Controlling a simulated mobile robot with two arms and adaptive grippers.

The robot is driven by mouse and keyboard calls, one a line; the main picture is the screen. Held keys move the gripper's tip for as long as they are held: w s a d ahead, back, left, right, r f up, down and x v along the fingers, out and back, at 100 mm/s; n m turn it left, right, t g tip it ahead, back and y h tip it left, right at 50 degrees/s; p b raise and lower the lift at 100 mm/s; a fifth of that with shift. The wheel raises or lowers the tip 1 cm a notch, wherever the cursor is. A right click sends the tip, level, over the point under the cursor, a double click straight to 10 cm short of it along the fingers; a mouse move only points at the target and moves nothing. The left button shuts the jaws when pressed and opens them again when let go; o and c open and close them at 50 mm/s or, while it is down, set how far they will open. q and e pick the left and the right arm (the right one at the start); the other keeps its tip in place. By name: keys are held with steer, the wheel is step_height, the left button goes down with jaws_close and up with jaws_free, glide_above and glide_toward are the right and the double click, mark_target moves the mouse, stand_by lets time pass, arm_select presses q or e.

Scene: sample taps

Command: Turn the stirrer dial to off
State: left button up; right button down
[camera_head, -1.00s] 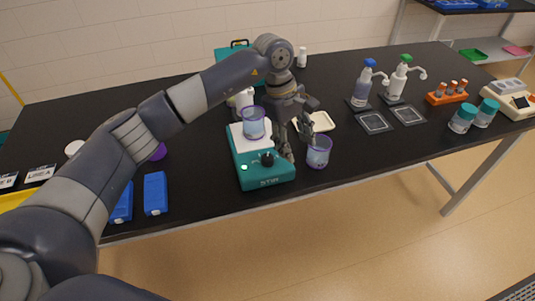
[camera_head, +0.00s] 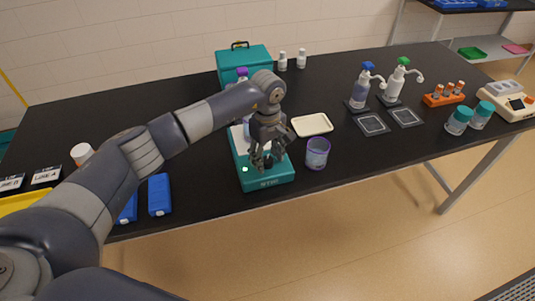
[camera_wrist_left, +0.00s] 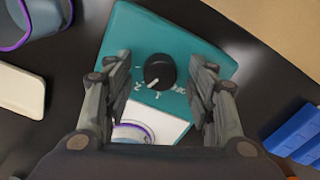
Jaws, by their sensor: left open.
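The teal stirrer (camera_head: 265,182) stands near the front edge of the table, left of the middle. Its black dial (camera_wrist_left: 160,72) sits on the teal front panel in the left wrist view, with a white pointer line and small white marks around it. My left gripper (camera_head: 262,163) is over the stirrer's front. In the left wrist view the open fingers (camera_wrist_left: 158,88) stand on both sides of the dial, apart from it. A clear beaker (camera_wrist_left: 132,132) is on the stirrer's white plate, mostly hidden by my arm in the head view. My right gripper is not in view.
A purple-rimmed cup (camera_head: 317,153) stands just right of the stirrer, with a cream tray (camera_head: 312,125) behind it. Blue boxes (camera_head: 159,195) lie to the left. A teal case (camera_head: 243,62) and two pump bottles (camera_head: 361,88) stand farther back.

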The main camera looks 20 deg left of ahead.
arm_select(q)
steer(key=shift+f, duration=0.2)
steer(key=c, duration=1.1)
